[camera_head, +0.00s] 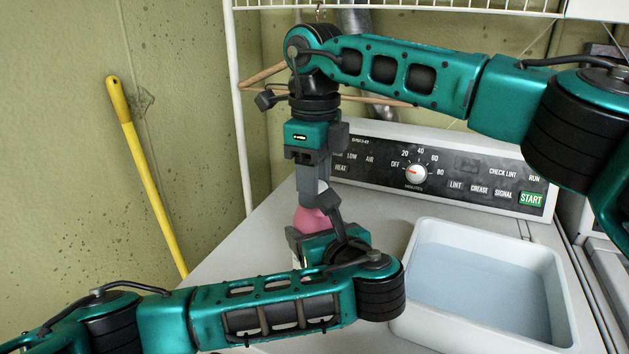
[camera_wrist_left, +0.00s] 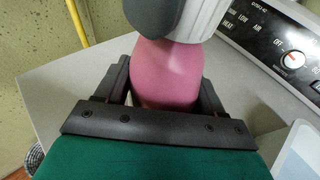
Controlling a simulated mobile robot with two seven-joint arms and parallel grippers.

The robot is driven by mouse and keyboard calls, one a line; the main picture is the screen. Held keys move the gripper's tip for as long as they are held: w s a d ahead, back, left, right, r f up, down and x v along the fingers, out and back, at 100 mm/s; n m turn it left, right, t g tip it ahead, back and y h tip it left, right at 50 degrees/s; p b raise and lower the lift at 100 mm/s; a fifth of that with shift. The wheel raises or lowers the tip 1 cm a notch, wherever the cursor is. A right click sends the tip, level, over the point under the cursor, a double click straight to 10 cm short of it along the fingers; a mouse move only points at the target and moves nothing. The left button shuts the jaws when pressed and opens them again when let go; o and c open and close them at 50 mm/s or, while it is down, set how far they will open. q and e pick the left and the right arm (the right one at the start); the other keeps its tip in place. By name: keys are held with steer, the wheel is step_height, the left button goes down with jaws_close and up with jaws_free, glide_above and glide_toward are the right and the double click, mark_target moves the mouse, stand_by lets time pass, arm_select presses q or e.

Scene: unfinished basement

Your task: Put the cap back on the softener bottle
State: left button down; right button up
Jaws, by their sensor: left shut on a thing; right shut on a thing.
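The softener bottle (camera_head: 309,220) is pink and stands on the dryer top, mostly hidden in the head view by my arms. In the left wrist view the pink bottle (camera_wrist_left: 167,75) fills the space between the fingers. My left gripper (camera_head: 318,236) is shut around its body. My right gripper (camera_head: 318,192) points down from above and is shut on the pale cap (camera_wrist_left: 205,20), which is at the top of the bottle. The bottle's neck is covered, so I cannot tell whether the cap is seated or only held against it.
The dryer's control panel (camera_head: 440,174) rises behind the bottle. A white basin (camera_head: 404,324) with a bluish inside stands to the right. A yellow pole (camera_head: 146,170) leans on the wall at left. A wire shelf (camera_head: 420,6) and a wooden hanger (camera_head: 262,76) are above and behind.

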steer(key=c, duration=0.5)
steer(key=o, duration=1.3)
steer(key=shift+r, duration=0.15)
step_height(320, 180, up, 12)
steer(key=shift+f, duration=0.1)
arm_select(q)
steer(key=shift+c, duration=0.2)
jaws_free()
